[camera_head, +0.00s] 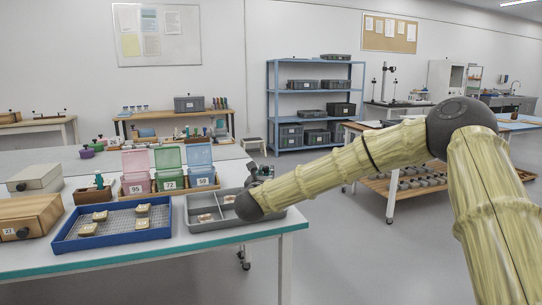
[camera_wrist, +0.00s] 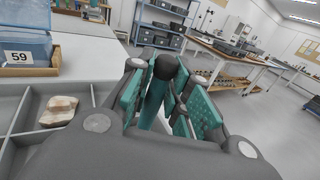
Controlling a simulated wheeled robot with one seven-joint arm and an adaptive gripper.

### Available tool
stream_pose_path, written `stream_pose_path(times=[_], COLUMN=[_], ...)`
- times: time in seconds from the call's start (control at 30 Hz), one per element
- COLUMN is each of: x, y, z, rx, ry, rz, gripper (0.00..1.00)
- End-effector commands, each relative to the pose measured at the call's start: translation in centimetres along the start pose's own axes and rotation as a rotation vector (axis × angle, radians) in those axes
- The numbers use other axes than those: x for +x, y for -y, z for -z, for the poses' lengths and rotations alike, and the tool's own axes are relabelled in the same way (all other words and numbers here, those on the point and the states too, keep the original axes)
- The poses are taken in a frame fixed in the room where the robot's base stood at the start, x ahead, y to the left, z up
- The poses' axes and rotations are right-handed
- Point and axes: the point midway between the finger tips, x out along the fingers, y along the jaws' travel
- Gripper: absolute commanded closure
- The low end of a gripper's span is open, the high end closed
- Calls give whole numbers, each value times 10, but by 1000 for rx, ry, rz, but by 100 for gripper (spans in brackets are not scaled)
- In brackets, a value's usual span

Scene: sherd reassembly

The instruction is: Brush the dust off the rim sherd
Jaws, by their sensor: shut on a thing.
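My gripper (camera_head: 258,174) is over the grey divided tray (camera_head: 279,215) at the right end of the near table. In the wrist view its teal-padded fingers (camera_wrist: 168,100) are shut on a teal-handled tool with a dark round end (camera_wrist: 165,67), which looks like the brush. Its bristles are hidden. A cream and brown sherd (camera_wrist: 58,110) lies in a tray compartment to the left of the gripper, apart from it. In the head view pale sherds lie in this tray, one in the front left compartment (camera_head: 205,218). I cannot tell which is the rim sherd.
A blue mesh-lined tray (camera_head: 62,246) with several sherds stands left of the grey tray. Open pink, green and blue boxes (camera_head: 199,179) stand behind. A wooden box (camera_head: 28,216) is at the far left.

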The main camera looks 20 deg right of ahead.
Motion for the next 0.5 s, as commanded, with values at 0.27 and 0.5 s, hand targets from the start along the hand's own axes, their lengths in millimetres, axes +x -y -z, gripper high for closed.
stream_pose_path(times=[0.27,0.5], x=[4,0], y=[2,-5], z=[2,4], rx=[2,0], ry=[0,0], rz=[-11,-7], gripper=[100,100])
